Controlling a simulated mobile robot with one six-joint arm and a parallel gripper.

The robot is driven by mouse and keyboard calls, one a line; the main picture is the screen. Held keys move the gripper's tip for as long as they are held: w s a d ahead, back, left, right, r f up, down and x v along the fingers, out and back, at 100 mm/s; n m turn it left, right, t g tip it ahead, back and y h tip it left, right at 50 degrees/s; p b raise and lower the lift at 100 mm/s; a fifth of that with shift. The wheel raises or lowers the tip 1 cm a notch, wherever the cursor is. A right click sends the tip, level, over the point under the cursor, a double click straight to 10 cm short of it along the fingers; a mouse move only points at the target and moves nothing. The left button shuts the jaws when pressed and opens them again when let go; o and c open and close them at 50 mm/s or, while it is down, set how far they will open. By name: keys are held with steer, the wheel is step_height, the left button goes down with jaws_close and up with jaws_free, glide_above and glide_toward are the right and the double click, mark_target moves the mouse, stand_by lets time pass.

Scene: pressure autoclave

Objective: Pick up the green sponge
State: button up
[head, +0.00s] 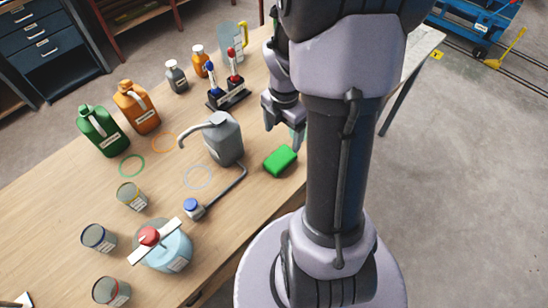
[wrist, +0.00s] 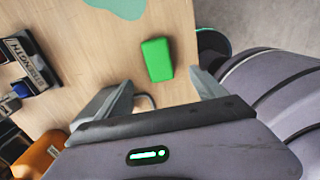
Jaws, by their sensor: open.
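The green sponge (head: 280,160) lies flat on the wooden table near its right edge, just left of my arm in the head view. In the wrist view the sponge (wrist: 157,60) lies beyond the fingertips, between their lines. My gripper (head: 284,122) is above the table, a little behind the sponge, with its fingers pointing down. In the wrist view my gripper (wrist: 163,82) has its two fingers wide apart with nothing between them. The sponge is apart from both fingers.
A grey can (head: 224,140) with a spout stands left of the sponge, its hose ending at a blue cap (head: 193,208). A rack with red and blue handles (head: 228,95) stands behind. Green (head: 103,131) and orange (head: 137,107) jugs stand farther left. A pale green patch (wrist: 118,6) lies beyond the sponge.

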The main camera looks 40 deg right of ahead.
mark_target(279, 159)
step_height(279, 159, down, 7)
steer(key=shift+w+a+f+b, duration=0.1)
steer(key=shift+f+b, duration=0.1)
steer(key=shift+b, duration=1)
steer(key=f+b, duration=0.2)
steer(key=f, duration=0.1)
steer(key=f+b, duration=0.1)
steer(key=f, duration=0.1)
steer(key=shift+a+f, duration=0.15)
steer(key=shift+a, duration=0.2)
steer(key=shift+w, duration=0.1)
steer(key=c, duration=1.4)
steer(key=shift+r, duration=0.2)
step_height(279, 159, up, 4)
steer(key=p, duration=0.2)
steer(key=shift+p, duration=0.4)
steer(key=s+d+p, duration=0.3)
steer(key=s+d, duration=0.6)
steer(key=s, duration=0.4)
steer(key=shift+d+r, duration=0.2)
steer(key=shift+r, duration=0.25)
